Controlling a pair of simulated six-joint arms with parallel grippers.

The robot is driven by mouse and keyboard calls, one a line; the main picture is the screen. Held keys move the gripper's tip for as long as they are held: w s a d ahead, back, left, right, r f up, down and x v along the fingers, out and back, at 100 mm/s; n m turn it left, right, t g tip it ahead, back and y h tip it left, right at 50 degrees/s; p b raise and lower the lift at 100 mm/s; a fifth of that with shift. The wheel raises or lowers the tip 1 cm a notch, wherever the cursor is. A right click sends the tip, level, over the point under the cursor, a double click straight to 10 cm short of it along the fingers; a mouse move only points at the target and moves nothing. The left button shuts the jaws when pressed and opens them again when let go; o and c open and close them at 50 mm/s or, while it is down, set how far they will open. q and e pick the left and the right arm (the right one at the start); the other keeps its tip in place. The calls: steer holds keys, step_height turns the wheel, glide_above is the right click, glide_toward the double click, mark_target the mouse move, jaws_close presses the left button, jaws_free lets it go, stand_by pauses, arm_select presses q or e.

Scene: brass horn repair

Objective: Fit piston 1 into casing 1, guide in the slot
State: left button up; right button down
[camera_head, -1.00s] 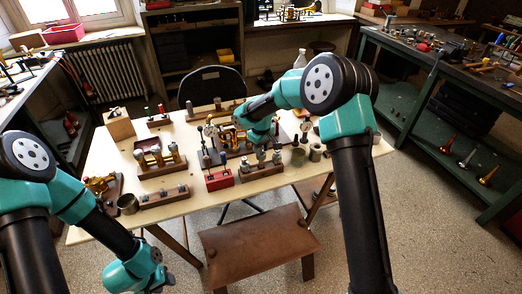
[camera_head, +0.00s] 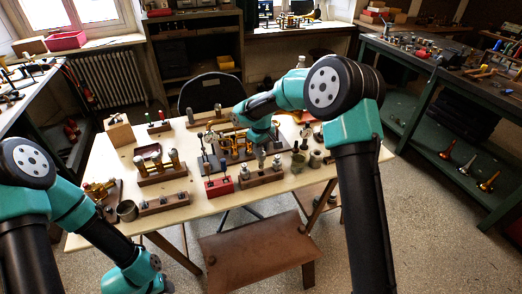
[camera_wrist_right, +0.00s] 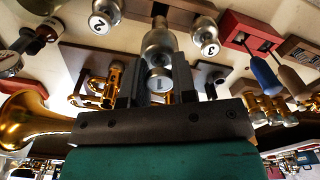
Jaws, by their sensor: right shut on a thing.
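My right gripper (camera_head: 261,143) is over the wooden piston rack (camera_head: 262,178). My left gripper's fingers are out of sight.
A red block (camera_head: 218,188) with upright tools stands just left of the rack. A wooden stand with brass cylinders (camera_head: 160,168) is farther left. Small metal cups (camera_head: 315,159) stand at right. Pale tabletop is bare along the front right.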

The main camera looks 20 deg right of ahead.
steer(key=shift+r, duration=1.45)
steer(key=s+d+f+m, duration=0.1)
steer(key=s+m, duration=0.7)
steer(key=m, duration=0.1)
steer(key=shift+s+d, duration=0.15)
steer(key=shift+s, duration=0.2)
stand_by(0.5)
